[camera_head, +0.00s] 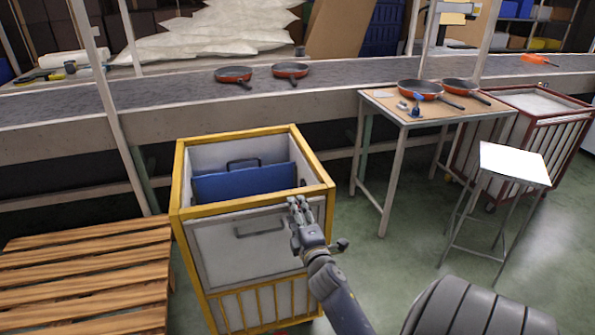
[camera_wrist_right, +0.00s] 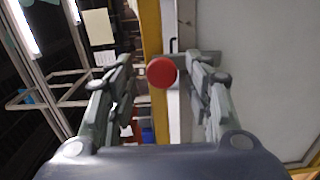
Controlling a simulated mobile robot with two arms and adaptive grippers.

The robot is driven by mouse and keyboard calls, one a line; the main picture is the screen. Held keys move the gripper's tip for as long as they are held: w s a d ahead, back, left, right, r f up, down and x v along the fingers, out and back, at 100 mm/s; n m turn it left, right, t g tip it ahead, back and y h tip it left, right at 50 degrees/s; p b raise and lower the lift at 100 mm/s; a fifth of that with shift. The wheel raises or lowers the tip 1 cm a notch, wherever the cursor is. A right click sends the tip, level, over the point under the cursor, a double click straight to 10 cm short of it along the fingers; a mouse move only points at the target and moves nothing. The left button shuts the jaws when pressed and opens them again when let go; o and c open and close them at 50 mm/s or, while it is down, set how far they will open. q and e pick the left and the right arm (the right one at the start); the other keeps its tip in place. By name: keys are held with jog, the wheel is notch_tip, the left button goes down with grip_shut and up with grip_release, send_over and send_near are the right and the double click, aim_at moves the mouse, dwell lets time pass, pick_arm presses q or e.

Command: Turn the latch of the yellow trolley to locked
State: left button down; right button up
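The yellow trolley (camera_head: 182,195) stands in front of the conveyor, with a yellow frame, pale panels and an open top. In the right wrist view a round red knob (camera_wrist_right: 161,73), which looks like the latch's handle, shows against the trolley's yellow edge (camera_wrist_right: 151,35). My right gripper (camera_head: 297,206) is at the trolley's upper front right corner; its fingers (camera_wrist_right: 161,68) are open in the wrist view. The gripper hides the latch in the head view. My left gripper is not in view.
A blue folder-like panel (camera_head: 245,184) stands inside the trolley. A wooden pallet (camera_head: 88,270) lies to its left. A small table (camera_head: 384,100) with pans, a white-topped stool (camera_head: 515,162) and a red cart (camera_head: 575,130) stand to the right. The conveyor (camera_head: 335,72) runs behind.

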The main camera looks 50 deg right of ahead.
jog(key=shift+s+f, duration=0.1)
jog(key=v, duration=0.7)
jog(key=shift+s, duration=0.2)
jog(key=shift+a, duration=0.15)
